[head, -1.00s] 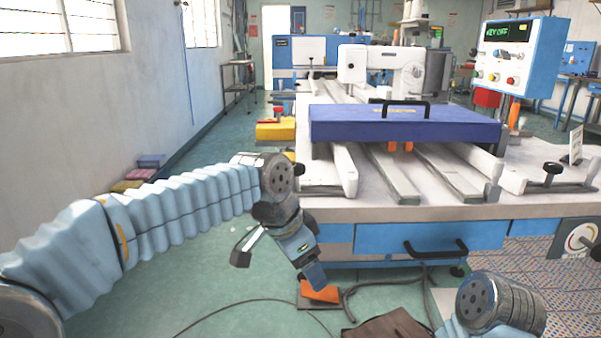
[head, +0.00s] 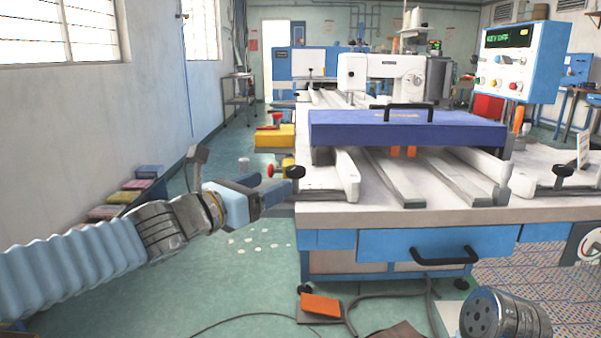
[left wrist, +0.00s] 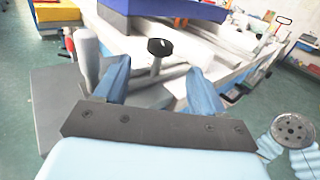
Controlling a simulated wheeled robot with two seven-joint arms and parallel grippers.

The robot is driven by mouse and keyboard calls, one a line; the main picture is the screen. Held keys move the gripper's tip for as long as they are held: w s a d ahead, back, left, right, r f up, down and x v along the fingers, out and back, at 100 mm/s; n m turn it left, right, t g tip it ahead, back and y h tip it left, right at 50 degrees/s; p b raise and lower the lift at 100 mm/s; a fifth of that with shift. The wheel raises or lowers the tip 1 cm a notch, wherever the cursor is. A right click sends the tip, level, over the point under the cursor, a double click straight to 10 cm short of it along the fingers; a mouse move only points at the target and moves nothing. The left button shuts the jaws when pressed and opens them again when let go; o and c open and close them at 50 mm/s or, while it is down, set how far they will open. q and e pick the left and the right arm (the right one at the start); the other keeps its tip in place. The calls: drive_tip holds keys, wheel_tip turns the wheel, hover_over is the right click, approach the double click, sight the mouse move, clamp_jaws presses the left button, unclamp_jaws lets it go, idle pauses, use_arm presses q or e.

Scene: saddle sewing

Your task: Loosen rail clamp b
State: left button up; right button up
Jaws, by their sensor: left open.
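A black clamp knob (head: 295,172) stands at the left front corner of the white machine table. A second black knob (head: 562,170) is at the right; I see no label telling which is clamp b. My left gripper (head: 272,192) is just left of the near knob, pointing toward it. In the left wrist view the black knob (left wrist: 160,47) sits on a thin grey post, ahead of and between the tips of my open left gripper (left wrist: 158,72). The fingers appear apart from it. My right gripper is out of view; only an arm joint shows at lower right.
The white table (head: 420,213) has long rails (head: 395,178) under a blue-purple cover with a black handle (head: 408,108). A blue drawer (head: 400,245) is below its edge. A control box (head: 522,60) stands at right.

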sight(300, 170)
use_arm(q)
drive_tip(key=x, duration=1)
drive_tip(key=shift+w+d, duration=0.2)
drive_tip(key=shift+d, duration=0.05)
drive_tip(key=shift+c, duration=0.5)
